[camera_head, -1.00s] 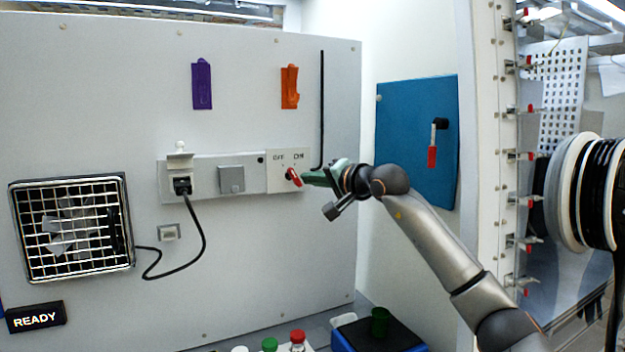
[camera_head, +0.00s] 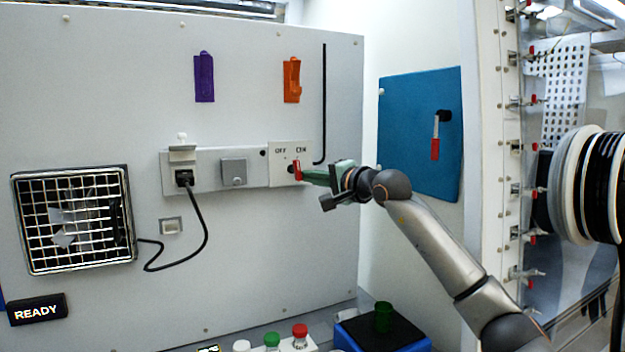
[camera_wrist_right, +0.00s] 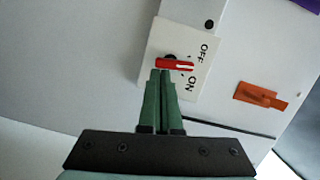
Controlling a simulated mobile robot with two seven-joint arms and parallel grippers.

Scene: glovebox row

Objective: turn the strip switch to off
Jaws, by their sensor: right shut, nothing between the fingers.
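The strip switch is a small red lever (camera_head: 298,169) on a white plate (camera_head: 281,178) marked OFF on the left and ON on the right, at the right end of the wall strip. The lever stands roughly upright between the two marks. In the right wrist view the red lever (camera_wrist_right: 178,65) lies across the plate, its free end between OFF and ON. My right gripper (camera_head: 305,174) has green fingers, shut with nothing between them. Its fingertips (camera_wrist_right: 162,74) are right at the lever, seemingly touching it. My left gripper is not in view.
A black plug (camera_head: 184,178) with a cord sits left on the strip, beside a grey cover (camera_head: 234,171). A fan grille (camera_head: 72,219) is at the left. Purple (camera_head: 204,77) and orange (camera_head: 292,80) holders hang above. A blue panel (camera_head: 407,130) is right.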

